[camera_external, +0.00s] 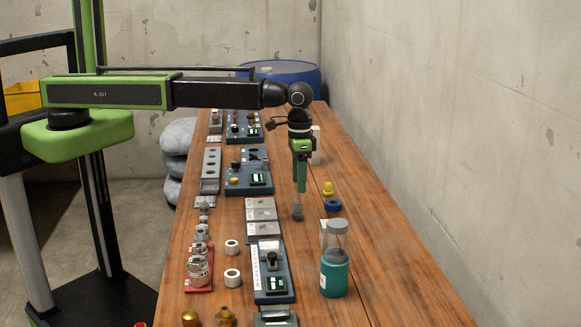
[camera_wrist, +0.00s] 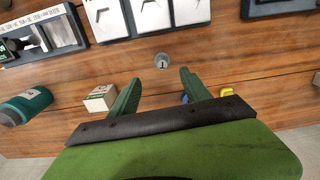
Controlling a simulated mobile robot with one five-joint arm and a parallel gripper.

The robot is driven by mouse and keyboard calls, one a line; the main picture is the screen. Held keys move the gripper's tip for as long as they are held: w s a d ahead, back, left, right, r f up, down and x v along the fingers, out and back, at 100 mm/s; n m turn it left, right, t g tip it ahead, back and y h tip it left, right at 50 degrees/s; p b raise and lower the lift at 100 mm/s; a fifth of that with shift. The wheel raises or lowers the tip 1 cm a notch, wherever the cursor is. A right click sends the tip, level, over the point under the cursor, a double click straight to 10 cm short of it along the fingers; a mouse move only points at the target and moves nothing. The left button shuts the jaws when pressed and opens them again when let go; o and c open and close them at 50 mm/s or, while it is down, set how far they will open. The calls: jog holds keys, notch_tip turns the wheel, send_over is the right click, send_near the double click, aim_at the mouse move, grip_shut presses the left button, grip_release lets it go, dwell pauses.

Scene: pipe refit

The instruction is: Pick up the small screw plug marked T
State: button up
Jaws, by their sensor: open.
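A small grey screw plug (camera_wrist: 161,60) stands on the wooden bench, with a small dark mark on its top that is too small to read. It also shows in the external view (camera_external: 297,212), just below my gripper (camera_external: 302,189). In the wrist view my gripper (camera_wrist: 160,76) is open, its two green fingers apart with nothing between them. The plug lies just beyond the fingertips, roughly centred between them.
A white box (camera_wrist: 101,98) and a teal bottle (camera_external: 334,272) stand near. A blue ring (camera_external: 333,205) and a yellow part (camera_external: 328,188) lie to the right. Grey plates (camera_external: 261,210) and panels line the left. Bare wood surrounds the plug.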

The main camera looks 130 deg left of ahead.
aim_at(297, 202)
notch_tip(297, 202, down, 4)
jog(key=b, duration=0.2)
jog(key=shift+f+b, duration=0.2)
jog(key=shift+b, duration=0.15)
jog(key=shift+r, duration=0.1)
jog(key=f+b, duration=0.5)
jog(key=shift+s+f, duration=0.2)
jog(key=shift+s, duration=0.15)
jog(key=shift+r, duration=0.2)
jog(key=shift+c, duration=0.4)
grip_shut()
